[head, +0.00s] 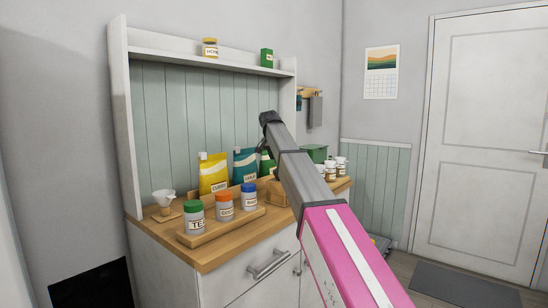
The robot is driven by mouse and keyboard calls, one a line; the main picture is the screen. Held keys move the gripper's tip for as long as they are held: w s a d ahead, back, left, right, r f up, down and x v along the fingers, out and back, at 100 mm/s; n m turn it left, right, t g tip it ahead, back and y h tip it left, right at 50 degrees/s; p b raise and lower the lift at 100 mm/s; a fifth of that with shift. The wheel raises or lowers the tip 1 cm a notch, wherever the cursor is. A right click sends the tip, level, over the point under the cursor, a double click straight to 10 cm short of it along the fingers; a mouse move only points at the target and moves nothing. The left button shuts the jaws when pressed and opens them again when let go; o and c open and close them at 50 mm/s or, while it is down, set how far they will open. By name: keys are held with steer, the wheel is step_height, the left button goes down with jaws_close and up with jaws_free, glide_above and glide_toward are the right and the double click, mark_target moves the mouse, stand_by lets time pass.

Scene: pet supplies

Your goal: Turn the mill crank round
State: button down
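No mill crank can be made out. A brown wooden piece (275,190) stands on the counter, mostly hidden behind my arm; I cannot tell whether it is part of the mill. A dark green box-like thing (316,152) shows just right of my arm, also partly covered. My pink and grey arm reaches up from the bottom right across the counter and ends in a dark joint in front of the back panel. My gripper's fingers are hidden behind the arm, so their state and any contact do not show.
A wooden tray (222,232) with labelled jars sits at the counter's (208,256) front. Yellow (213,174) and teal (243,163) pouches stand behind. A white funnel (163,198) is at left, small jars (331,170) at right. A shelf (190,60) runs above.

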steer(key=shift+w+d+m, duration=0.1)
steer(key=shift+d+m, duration=0.1)
steer(key=shift+m, duration=0.3)
steer(key=c, duration=0.8)
jaws_free()
steer(key=v, duration=1)
steer(key=shift+a+r, duration=0.2)
steer(key=shift+r, duration=0.2)
